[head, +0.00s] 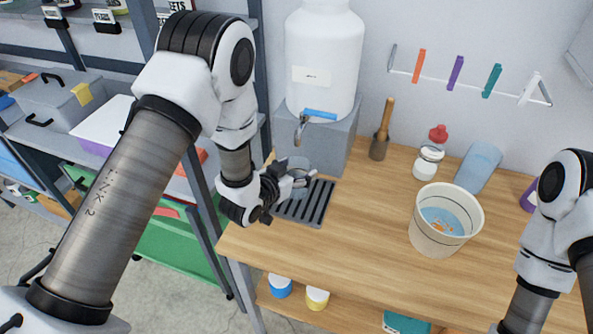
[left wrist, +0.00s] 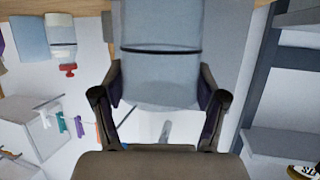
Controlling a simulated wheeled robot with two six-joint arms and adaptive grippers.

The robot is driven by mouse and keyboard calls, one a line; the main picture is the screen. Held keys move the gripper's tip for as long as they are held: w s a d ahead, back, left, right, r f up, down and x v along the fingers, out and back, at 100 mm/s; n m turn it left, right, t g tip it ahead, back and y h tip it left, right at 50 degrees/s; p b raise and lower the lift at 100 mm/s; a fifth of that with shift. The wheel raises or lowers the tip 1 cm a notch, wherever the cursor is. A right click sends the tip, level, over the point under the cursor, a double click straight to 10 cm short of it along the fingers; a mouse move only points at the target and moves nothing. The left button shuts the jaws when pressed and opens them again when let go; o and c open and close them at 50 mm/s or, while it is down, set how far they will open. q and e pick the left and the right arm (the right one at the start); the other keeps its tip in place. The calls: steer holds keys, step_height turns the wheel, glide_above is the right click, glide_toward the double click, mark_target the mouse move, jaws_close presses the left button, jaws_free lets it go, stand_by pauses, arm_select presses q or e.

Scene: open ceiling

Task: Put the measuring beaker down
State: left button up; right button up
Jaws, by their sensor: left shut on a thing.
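The measuring beaker (left wrist: 160,72) is a translucent, bluish cylinder with a dark band around it, seen close up in the left wrist view. My left gripper (left wrist: 160,92) is shut on it, one finger on each side. In the head view, my left gripper (head: 295,180) is at the dark slatted drip tray (head: 318,208), in front of the big white water container. The beaker (head: 298,163) is mostly hidden there by the gripper. I cannot tell whether its base touches the tray. My right gripper is out of view; only part of that arm shows at the lower right.
The white container (head: 325,50) with a blue-handled tap (head: 319,114) stands on a grey block behind the gripper. A bucket (head: 447,245) with water and orange fish, a wooden-handled tool (head: 382,135) and a red-capped jar (head: 428,160) stand to the right. The wooden counter's front middle is clear.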

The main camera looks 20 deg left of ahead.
arm_select(q)
steer(key=o, duration=0.8)
steer(key=shift+o, duration=0.7)
steer(key=shift+d, duration=0.1)
steer(key=shift+r, duration=0.2)
steer(key=b+v, duration=0.1)
steer(key=v, duration=1.1)
steer(key=shift+s+f, duration=0.1)
steer(key=shift+f, duration=0.1)
